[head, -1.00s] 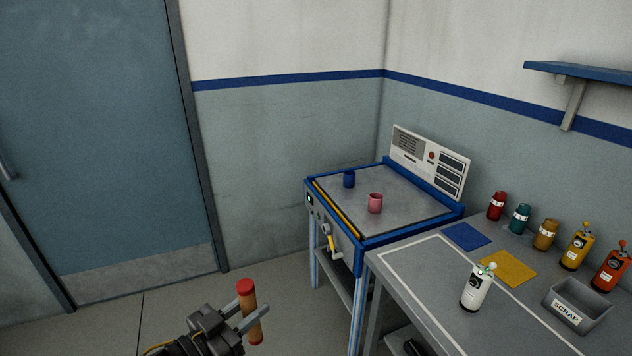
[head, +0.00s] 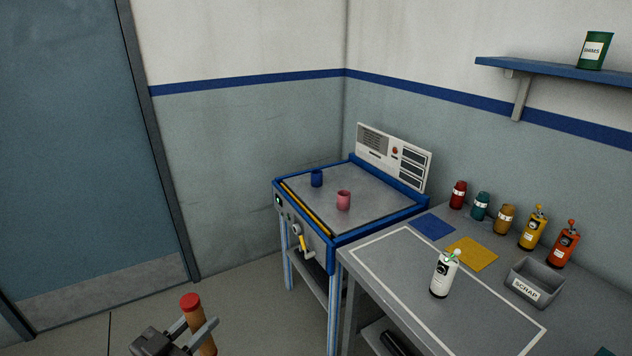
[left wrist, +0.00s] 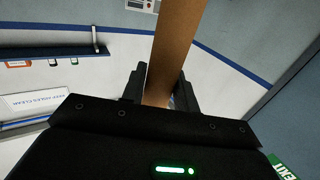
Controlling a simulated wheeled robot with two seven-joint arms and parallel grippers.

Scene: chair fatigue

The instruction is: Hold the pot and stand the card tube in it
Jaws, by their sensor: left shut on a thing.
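The card tube (head: 206,343) is brown with a red end cap on top. It stands nearly upright between the fingers of my left gripper (head: 200,332), at the bottom left of the head view. In the left wrist view the tube (left wrist: 174,50) rises between the shut fingers (left wrist: 158,90). I cannot tell which one is the task's pot. My right gripper is not in view.
A grey table (head: 400,283) adjoins the blue-framed bench (head: 382,224). It bears a white bottle (head: 443,276), a scrap bin (head: 534,283), blue and yellow mats and several coloured bottles. A shelf (head: 545,70) holds a green tin (head: 595,50). Floor is clear before the door.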

